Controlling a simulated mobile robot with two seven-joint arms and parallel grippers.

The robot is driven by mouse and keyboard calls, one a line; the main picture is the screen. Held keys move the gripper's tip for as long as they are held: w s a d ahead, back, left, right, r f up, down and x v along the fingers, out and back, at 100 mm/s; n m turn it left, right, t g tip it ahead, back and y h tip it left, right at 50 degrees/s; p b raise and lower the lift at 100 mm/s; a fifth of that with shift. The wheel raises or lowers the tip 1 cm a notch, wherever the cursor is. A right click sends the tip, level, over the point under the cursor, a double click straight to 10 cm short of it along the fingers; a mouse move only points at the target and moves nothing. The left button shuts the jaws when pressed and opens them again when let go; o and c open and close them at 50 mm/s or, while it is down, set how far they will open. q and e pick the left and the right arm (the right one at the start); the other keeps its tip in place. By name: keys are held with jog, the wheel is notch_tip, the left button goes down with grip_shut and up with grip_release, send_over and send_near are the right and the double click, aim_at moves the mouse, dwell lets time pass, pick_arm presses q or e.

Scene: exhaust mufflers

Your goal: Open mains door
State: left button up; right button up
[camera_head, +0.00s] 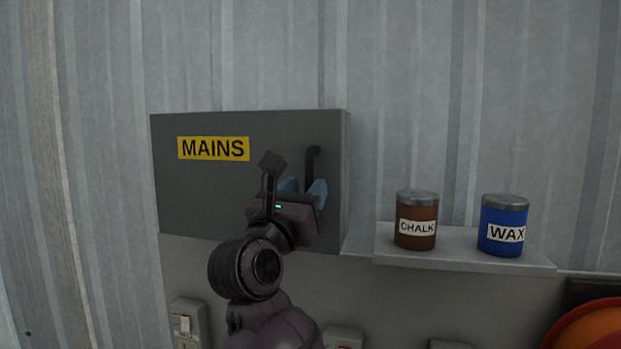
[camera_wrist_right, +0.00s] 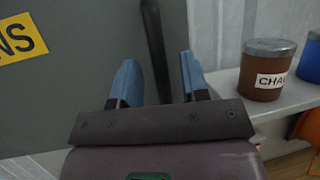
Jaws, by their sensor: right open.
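The grey mains box (camera_head: 215,195) is fixed to the corrugated wall, and its door is closed as far as I can see. A yellow label (camera_head: 213,148) on it reads MAINS. A dark upright handle (camera_head: 313,160) is at the right side of the door; its lower part is hidden by my gripper. My right gripper (camera_head: 303,187) is in front of the handle with its blue fingers spread. In the right wrist view the handle (camera_wrist_right: 154,45) runs between the two open fingers (camera_wrist_right: 158,78), with a gap on each side. My left gripper is not in view.
A shelf (camera_head: 465,261) to the right of the box holds a brown chalk can (camera_head: 416,222) and a blue wax can (camera_head: 503,226). Switch boxes (camera_head: 186,322) are on the wall below. An orange round object (camera_head: 592,328) is at the lower right.

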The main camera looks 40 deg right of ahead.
jog(key=shift+x, duration=1.15)
jog(key=shift+c, duration=0.3)
grip_shut()
